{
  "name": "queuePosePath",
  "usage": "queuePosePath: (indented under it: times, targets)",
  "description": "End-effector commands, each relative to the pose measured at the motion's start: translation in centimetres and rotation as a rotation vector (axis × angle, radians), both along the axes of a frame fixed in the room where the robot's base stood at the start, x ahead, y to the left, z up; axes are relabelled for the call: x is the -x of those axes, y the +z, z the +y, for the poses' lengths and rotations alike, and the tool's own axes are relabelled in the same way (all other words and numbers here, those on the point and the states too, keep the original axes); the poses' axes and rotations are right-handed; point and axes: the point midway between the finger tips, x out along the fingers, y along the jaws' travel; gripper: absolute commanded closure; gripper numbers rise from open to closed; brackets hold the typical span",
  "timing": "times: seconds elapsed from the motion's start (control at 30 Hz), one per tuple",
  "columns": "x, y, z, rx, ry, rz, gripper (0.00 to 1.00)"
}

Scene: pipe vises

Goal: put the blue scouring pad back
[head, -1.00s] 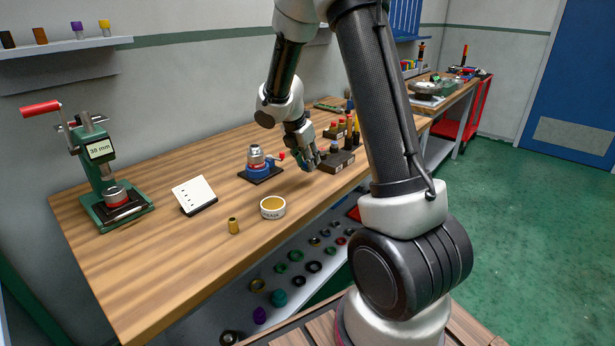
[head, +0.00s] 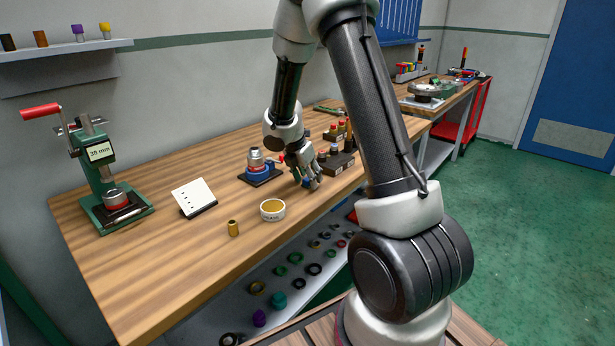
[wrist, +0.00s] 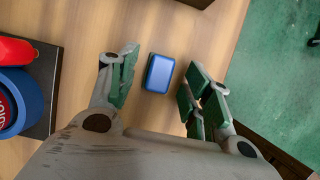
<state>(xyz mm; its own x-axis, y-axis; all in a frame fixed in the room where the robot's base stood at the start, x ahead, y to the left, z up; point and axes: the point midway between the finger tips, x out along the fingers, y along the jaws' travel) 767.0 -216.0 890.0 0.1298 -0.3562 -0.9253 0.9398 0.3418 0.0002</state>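The blue scouring pad (wrist: 159,73) shows in the wrist view as a small rounded blue block with a darker edge. It appears to rest on the wooden bench, between the lines of my two fingers and a little beyond them. In the head view it is mostly hidden by my fingers. My gripper (wrist: 157,88) is open, its green-padded fingers apart with a gap on each side of the pad. In the head view my gripper (head: 308,184) points down over the bench, between the small blue vise and the dark blocks.
The blue vise (head: 257,164) with a red handle stands close to the left of my gripper. Dark holder blocks (head: 338,162) stand close on the right. A grease tub (head: 272,210) and a brass fitting (head: 233,228) stand nearer the front edge.

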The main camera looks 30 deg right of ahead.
Motion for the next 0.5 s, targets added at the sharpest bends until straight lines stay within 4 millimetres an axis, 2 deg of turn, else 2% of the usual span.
queuePosePath:
  times: [0.17, 0.27, 0.5]
  targets:
    - [0.0, 0.1, 0.0, 0.0, 0.0, -0.001, 0.51]
    - [0.0, 0.9, 0.3, 0.001, -0.001, -0.003, 0.51]
    - [0.6, 5.5, 2.1, 0.0, 0.0, -0.007, 0.51]
